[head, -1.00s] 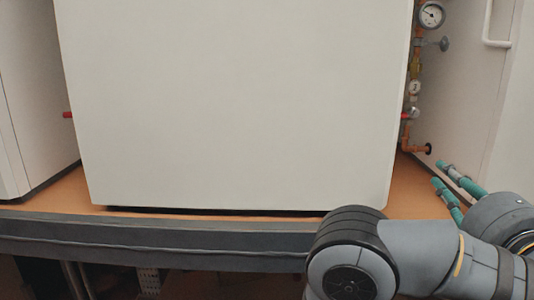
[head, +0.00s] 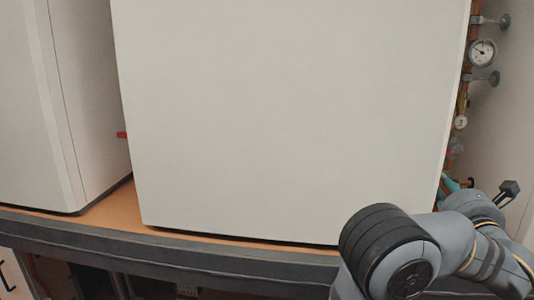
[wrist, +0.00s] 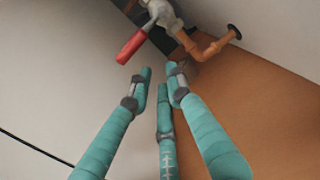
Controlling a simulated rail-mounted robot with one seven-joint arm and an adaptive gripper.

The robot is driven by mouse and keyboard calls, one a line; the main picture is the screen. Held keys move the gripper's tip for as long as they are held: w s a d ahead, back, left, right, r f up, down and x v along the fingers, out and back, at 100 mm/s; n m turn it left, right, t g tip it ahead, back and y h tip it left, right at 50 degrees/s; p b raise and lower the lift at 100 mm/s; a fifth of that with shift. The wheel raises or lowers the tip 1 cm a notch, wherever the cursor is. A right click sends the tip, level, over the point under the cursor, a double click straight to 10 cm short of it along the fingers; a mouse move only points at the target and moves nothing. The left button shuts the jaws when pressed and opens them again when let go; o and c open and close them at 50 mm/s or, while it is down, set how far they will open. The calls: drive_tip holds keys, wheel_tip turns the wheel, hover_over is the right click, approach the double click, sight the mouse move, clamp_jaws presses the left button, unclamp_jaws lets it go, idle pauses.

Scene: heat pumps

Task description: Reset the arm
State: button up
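My arm reaches in from the lower right of the head view. My gripper shows there only as a bit of teal finger (head: 451,183), mostly hidden behind my arm, beside the right edge of the large white heat pump unit (head: 290,120). In the wrist view my gripper (wrist: 160,75) has three teal fingers stretched forward, with gaps between the tips and nothing held. Beyond the tips are a red valve handle (wrist: 130,47) and a copper pipe elbow (wrist: 215,46). I cannot tell how far the tips are from them.
The unit stands on an orange-brown shelf (head: 110,212) with a dark front edge (head: 200,258). A second white unit (head: 85,100) stands at left. Gauges (head: 482,53) and valves line the narrow gap at right. The space before the shelf's left part is clear.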

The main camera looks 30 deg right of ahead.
drive_tip(key=shift+w+d+r+p, duration=0.1)
drive_tip(key=shift+w+r+p, duration=0.1)
drive_tip(key=shift+r+p, duration=0.35)
drive_tip(key=shift+w+d+r+p, duration=0.1)
drive_tip(key=shift+w+r+p, duration=0.1)
drive_tip(key=shift+r, duration=0.5)
drive_tip(key=shift+f, duration=0.1)
